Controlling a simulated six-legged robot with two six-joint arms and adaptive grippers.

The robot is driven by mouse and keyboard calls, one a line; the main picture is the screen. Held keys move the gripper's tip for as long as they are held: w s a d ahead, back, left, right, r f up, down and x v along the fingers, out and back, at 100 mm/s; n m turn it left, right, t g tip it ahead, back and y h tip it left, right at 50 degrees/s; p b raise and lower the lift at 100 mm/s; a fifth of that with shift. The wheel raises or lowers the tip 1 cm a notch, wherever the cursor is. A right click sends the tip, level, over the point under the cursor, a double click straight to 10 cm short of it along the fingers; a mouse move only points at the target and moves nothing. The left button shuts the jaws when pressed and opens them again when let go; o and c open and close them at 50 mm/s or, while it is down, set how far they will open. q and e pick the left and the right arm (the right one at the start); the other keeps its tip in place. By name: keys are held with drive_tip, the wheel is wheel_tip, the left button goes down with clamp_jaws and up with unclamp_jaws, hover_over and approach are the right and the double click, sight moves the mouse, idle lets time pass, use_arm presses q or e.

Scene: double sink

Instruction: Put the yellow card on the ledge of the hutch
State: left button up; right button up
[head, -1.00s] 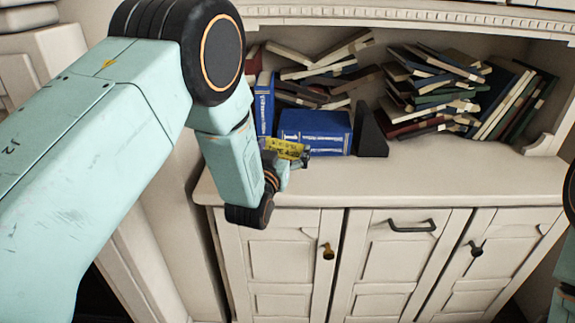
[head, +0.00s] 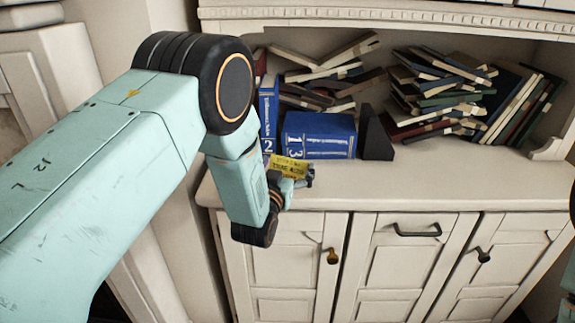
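The yellow card (head: 289,167) with dark printing is at my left gripper (head: 308,177), near the left end of the hutch ledge, in front of the blue books. The gripper seems shut on the card; its fingers are small and partly hidden by the wrist and card. I cannot tell whether the card touches the ledge. The white hutch (head: 420,185) has a wide, mostly bare ledge above its cupboard doors. Of my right arm only a sliver shows at the right edge; its gripper is out of view.
Heaps of books (head: 435,90) fill the back of the shelf. The ledge front is clear to the right. Cupboard doors with handles (head: 417,232) are below.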

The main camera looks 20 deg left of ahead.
sight(288, 171)
use_arm(q)
drive_tip(key=shift+r, duration=0.3)
drive_tip(key=s+p, duration=0.2)
drive_tip(key=s, duration=1)
drive_tip(key=shift+d, duration=0.2)
drive_tip(key=shift+f, duration=0.1)
drive_tip(key=w+b, duration=0.2)
drive_tip(key=w, duration=1)
drive_tip(key=shift+a, duration=0.2)
wheel_tip(288, 171, up, 2)
drive_tip(key=shift+w+p, duration=0.1)
drive_tip(key=shift+p, duration=0.35)
drive_tip(key=shift+s+r, duration=0.2)
drive_tip(key=shift+r, duration=0.25)
